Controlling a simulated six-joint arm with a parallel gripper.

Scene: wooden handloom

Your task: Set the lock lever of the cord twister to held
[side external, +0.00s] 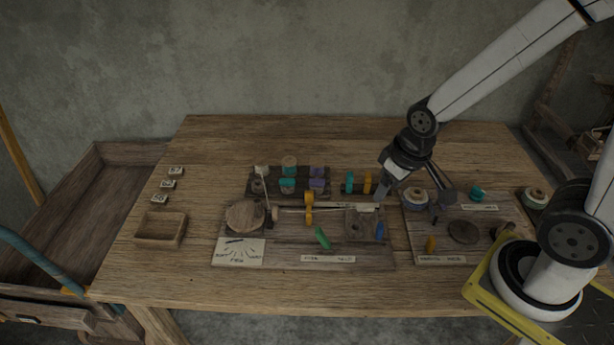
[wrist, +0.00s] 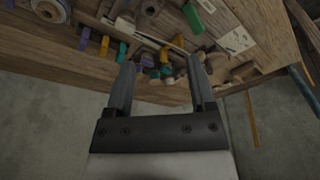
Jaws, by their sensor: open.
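The cord twister appears to be the central wooden board (side external: 285,253), with a round wooden disc (side external: 245,215), an upright pale-tipped lever (side external: 266,200), an orange piece (side external: 309,208) and a horizontal pale rod. A green lever-like piece (side external: 322,238) tilts at its front and a blue one (side external: 380,231) stands at its right; I cannot tell which is the lock lever. The green piece also shows at the top of the wrist view (wrist: 193,18).
A card with markings (side external: 240,252) lies at the board's front left. Teal and orange pegs (side external: 350,183) and several spools stand behind. A second board (side external: 440,258) with a spool is at right. An empty wooden tray (side external: 160,229) is at left. The table's front strip is clear.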

